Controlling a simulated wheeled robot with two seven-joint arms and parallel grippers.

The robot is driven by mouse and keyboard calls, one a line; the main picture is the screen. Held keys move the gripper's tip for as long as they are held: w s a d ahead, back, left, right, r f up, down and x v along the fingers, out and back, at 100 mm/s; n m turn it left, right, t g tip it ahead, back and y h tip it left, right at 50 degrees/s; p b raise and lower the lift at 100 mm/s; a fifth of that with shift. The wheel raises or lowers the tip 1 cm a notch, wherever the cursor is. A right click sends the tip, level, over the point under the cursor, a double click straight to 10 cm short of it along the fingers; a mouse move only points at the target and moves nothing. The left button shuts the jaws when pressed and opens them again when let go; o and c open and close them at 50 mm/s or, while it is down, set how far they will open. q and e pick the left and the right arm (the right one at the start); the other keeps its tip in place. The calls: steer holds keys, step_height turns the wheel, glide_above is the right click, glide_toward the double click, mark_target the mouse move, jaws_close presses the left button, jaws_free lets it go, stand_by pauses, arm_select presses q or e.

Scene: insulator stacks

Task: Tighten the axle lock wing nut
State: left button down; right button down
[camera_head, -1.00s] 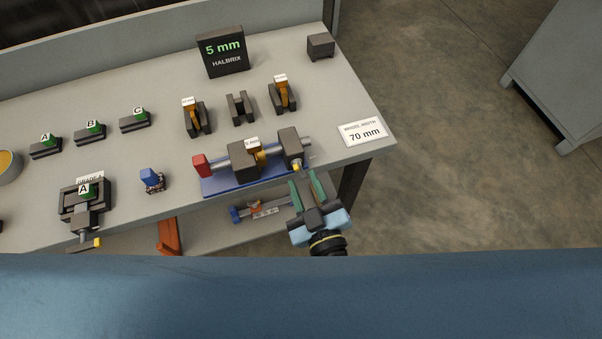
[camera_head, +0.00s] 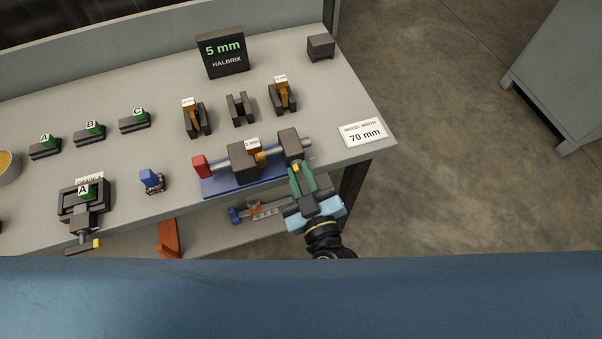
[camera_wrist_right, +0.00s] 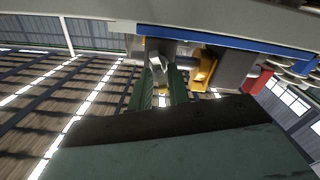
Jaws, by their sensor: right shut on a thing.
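The axle fixture stands on a blue base (camera_head: 222,187) near the table's front right edge. It has two dark blocks, the left one (camera_head: 243,163) and the right one (camera_head: 290,144), a grey axle (camera_head: 306,140) and a red end piece (camera_head: 201,167). My left gripper is not in view.
A yellow-orange piece (camera_head: 261,158) with a 5 mm tag sits between the blocks. Tagged holders (camera_head: 283,97) stand behind the fixture. A 70 mm sign (camera_head: 363,134) lies to the right. A lower shelf (camera_head: 210,236) holds another axle tool.

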steer(key=shift+m, duration=0.3)
steer(key=m+p, duration=0.1)
steer(key=m, duration=0.2)
steer(key=shift+d+p, duration=0.1)
steer(key=shift+p, duration=0.2)
steer(key=m, duration=0.6)
steer(key=shift+d+p, duration=0.1)
steer(key=shift+p, duration=0.3)
steer(key=m, duration=0.4)
steer(key=shift+w+d+f+m, duration=0.1)
steer(key=shift+f+m, duration=0.05)
steer(key=shift+m, duration=0.15)
steer(key=m+b, duration=0.1)
steer(key=m, duration=0.4)
steer(key=c, duration=1.5)
jaws_free()
